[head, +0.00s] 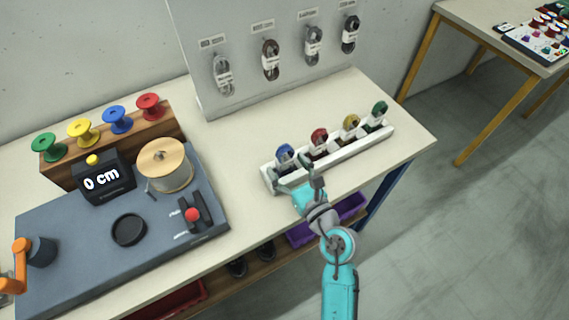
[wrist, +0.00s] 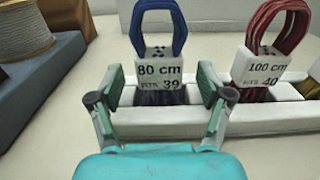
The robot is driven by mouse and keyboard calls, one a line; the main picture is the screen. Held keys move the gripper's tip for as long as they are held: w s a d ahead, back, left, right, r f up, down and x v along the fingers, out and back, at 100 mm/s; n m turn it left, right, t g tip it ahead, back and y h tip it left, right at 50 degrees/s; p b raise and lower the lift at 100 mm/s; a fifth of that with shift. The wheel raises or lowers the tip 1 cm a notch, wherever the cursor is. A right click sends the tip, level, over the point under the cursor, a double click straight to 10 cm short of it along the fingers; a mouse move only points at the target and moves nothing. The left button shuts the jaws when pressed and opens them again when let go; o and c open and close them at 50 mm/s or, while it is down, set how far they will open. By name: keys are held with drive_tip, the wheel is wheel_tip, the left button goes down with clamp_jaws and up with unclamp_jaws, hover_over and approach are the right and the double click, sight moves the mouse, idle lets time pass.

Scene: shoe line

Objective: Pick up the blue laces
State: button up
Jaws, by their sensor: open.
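The blue laces (head: 285,152) are a bundled loop standing upright in the left end of a white slotted holder (head: 340,156) on the table. In the wrist view the blue laces (wrist: 157,30) stand straight ahead, with a white band reading "80 cm" and "FITS 39" around them. My gripper (head: 300,174) is at the front of the holder's left end. In the wrist view my gripper (wrist: 156,85) is open, one finger on each side of the lower part of the band. I cannot tell whether either finger touches it.
Red laces (wrist: 275,30) marked "100 cm" stand close to the right. Yellow laces (head: 350,125) and green laces (head: 379,112) follow in the holder. A grey panel (head: 290,85) with hanging laces stands behind. A spool machine (head: 125,225) is at left.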

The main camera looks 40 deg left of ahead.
drive_tip(key=shift+x, duration=0.75)
drive_tip(key=c, duration=1.1)
drive_tip(key=shift+r, duration=0.1)
